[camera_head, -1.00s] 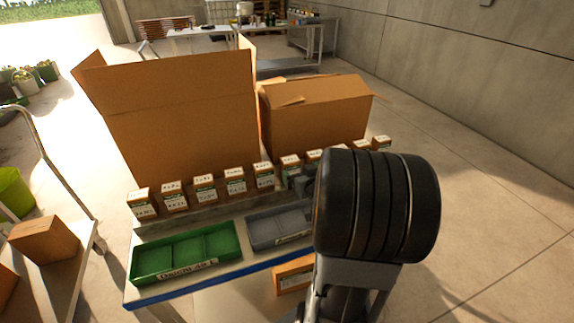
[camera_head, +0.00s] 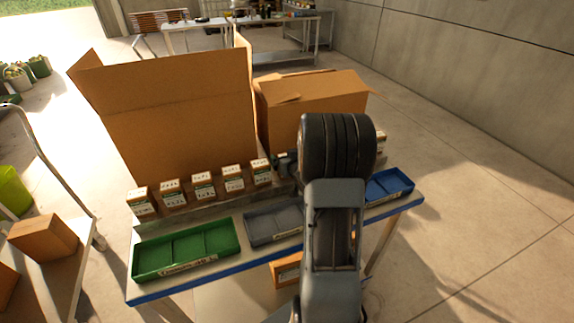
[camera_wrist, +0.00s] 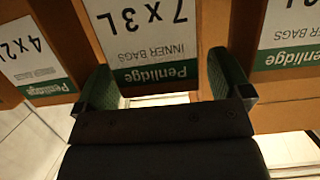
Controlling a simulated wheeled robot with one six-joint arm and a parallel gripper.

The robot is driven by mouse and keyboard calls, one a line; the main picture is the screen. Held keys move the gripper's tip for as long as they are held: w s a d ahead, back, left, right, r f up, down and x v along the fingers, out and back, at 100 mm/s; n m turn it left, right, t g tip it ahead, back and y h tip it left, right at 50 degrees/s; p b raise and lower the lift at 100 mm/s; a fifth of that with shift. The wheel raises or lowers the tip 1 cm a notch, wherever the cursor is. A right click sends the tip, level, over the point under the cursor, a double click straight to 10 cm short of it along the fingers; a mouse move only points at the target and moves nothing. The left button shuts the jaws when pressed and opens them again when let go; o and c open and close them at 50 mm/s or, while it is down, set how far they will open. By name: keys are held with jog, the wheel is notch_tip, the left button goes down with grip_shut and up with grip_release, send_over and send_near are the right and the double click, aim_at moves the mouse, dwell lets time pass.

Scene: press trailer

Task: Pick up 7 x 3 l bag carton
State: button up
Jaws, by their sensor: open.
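The 7 x 3 L bag carton (camera_wrist: 150,25) shows in the wrist view, brown with a white and green Penlidge label reading upside down. My gripper (camera_wrist: 163,85) is open, its two green-padded fingers on either side of the carton's label face. I cannot tell whether either finger touches it. In the head view my arm hides this carton and most of the gripper.
A 4 x 2 L carton (camera_wrist: 38,60) stands close on the left, another labelled carton (camera_wrist: 287,35) close on the right. Several small cartons (camera_head: 203,187) line the shelf before large open boxes (camera_head: 185,110). Green (camera_head: 188,250), grey (camera_head: 270,226) and blue (camera_head: 390,187) trays lie in front.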

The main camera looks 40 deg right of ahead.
jog(key=shift+w+d+f, duration=0.1)
jog(key=shift+w, duration=0.15)
jog(key=shift+c, duration=0.2)
jog(key=c, duration=1)
